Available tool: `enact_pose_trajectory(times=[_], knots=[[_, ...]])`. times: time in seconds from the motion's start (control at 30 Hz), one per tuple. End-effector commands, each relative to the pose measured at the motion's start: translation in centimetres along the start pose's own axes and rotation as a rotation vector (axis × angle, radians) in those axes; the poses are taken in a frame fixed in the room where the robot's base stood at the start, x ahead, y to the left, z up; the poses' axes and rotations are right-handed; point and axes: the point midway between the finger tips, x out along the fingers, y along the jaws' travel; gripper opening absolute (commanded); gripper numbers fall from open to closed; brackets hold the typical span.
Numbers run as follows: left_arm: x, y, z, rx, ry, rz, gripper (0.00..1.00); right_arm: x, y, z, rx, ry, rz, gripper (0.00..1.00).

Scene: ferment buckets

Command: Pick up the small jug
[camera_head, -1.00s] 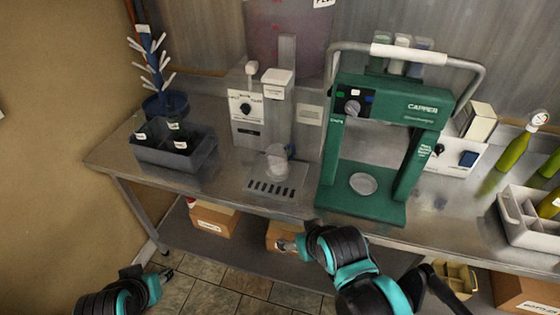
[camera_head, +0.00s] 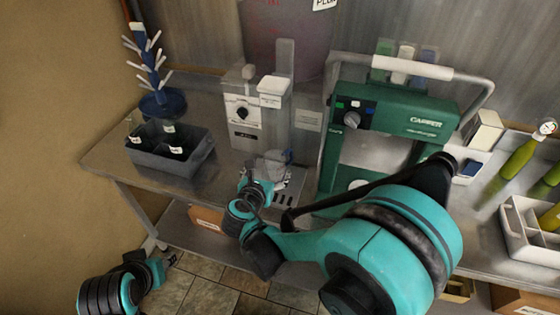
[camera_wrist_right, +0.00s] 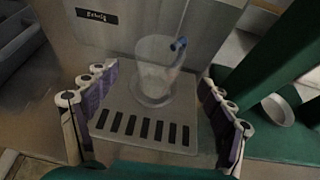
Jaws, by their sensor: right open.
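The small jug is clear, with a blue part at its upper right. In the right wrist view the small jug (camera_wrist_right: 155,80) stands upright on a slotted drip tray (camera_wrist_right: 115,112). My right gripper (camera_wrist_right: 158,82) is open, with one finger on each side of the jug and a gap at both sides. In the head view the small jug (camera_head: 271,163) is partly hidden behind my right gripper (camera_head: 262,182). My left gripper (camera_head: 170,262) is low at the left, away from the table; its jaws are too small to read.
A white filling machine (camera_head: 243,120) rises behind the jug. The green capper (camera_head: 405,118) stands close on the right. A dark divided crate (camera_head: 165,155) is on the left, below a blue bottle tree (camera_head: 150,65). A white crate (camera_head: 530,232) is far right.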

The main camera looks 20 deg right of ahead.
Motion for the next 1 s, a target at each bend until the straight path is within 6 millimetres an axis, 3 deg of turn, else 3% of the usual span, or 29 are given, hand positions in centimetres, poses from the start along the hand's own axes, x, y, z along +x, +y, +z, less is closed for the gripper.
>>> enact_pose_trajectory(times=[0.37,0.6,0.87,1.0], knots=[[1.1,0.0,0.8,0.000,0.000,0.000,0.40,3.7,0.2,-0.2,-0.024,-0.008,-0.002,0.82],[2.4,0.0,1.7,0.000,0.000,0.000,0.40,7.3,0.2,-0.4,-0.022,-0.007,-0.003,0.82],[2.4,0.0,1.7,0.000,0.000,0.000,0.40,7.8,0.3,-0.2,-0.024,-0.007,0.000,0.82],[2.4,0.0,1.7,0.000,0.000,0.000,0.40,7.8,0.3,-0.2,-0.023,-0.007,0.000,0.48]])
